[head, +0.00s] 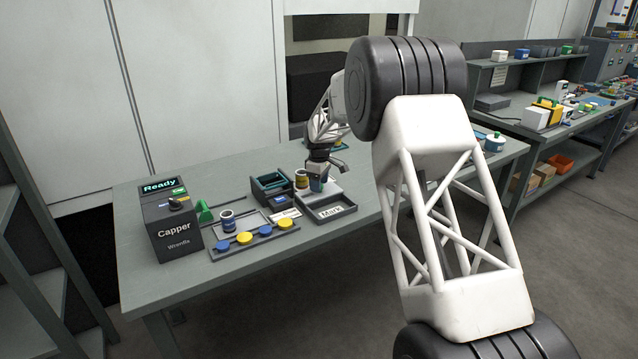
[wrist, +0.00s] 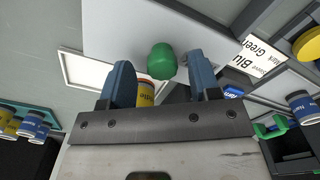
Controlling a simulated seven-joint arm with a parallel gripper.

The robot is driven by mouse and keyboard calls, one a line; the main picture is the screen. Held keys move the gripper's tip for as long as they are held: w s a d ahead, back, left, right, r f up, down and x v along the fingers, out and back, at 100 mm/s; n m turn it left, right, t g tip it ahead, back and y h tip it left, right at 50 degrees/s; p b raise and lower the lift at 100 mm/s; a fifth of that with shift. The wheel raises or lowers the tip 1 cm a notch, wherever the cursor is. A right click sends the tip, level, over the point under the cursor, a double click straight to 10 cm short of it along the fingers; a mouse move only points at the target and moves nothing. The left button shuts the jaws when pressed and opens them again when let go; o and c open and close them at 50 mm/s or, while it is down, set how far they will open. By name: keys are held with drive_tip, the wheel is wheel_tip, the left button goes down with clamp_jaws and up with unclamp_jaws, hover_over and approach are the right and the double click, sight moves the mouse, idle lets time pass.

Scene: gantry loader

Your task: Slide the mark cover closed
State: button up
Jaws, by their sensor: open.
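The mark station has a dark tray (head: 335,211) labelled "Mark" on its front, its top open in the head view. Behind it is a pale flat plate (head: 331,190), which looks like the mark cover. In the wrist view the pale plate (wrist: 150,30) fills the upper middle, with a green knob (wrist: 162,62) that seems to stand on it. My gripper (head: 319,186) is over the plate with its fingers down. Its blue fingers (wrist: 165,80) are open on either side of the knob, with gaps showing. Whether the fingertips reach the knob's height is unclear.
A yellow-labelled jar (head: 301,179) stands close left of my gripper; it shows between the fingers (wrist: 146,92). A dark box (head: 270,186), a blue jar (head: 227,221), a cap tray (head: 253,240) and the Capper (head: 173,226) reading "Ready" stand further left. The bench front is clear.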

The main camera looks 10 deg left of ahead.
drive_tip(key=shift+r, duration=3.85)
drive_tip(key=shift+s+d+r, duration=0.15)
drive_tip(key=shift+d+r, duration=0.2)
drive_tip(key=s+d+r+m, duration=0.3)
drive_tip(key=s+d+r, duration=0.3)
drive_tip(key=s+d, duration=0.3)
drive_tip(key=s+d+r+m+t, duration=0.1)
drive_tip(key=s+d+r+m, duration=0.1)
drive_tip(key=s+d+r, duration=0.55)
drive_tip(key=s+d+r+m, duration=0.3)
drive_tip(key=s+d+r, duration=0.1)
drive_tip(key=s+d, duration=0.65)
drive_tip(key=s+d+f+m, duration=0.2)
drive_tip(key=s+d, duration=0.2)
drive_tip(key=s, duration=0.8)
drive_tip(key=s+d+f+m+t, duration=0.1)
drive_tip(key=s+d, duration=0.4)
drive_tip(key=s, duration=0.7)
drive_tip(key=s+d+f+m, duration=0.3)
drive_tip(key=s+d+m, duration=0.2)
drive_tip(key=s, duration=0.7)
drive_tip(key=shift+d+t, duration=0.25)
drive_tip(key=shift+t, duration=0.05)
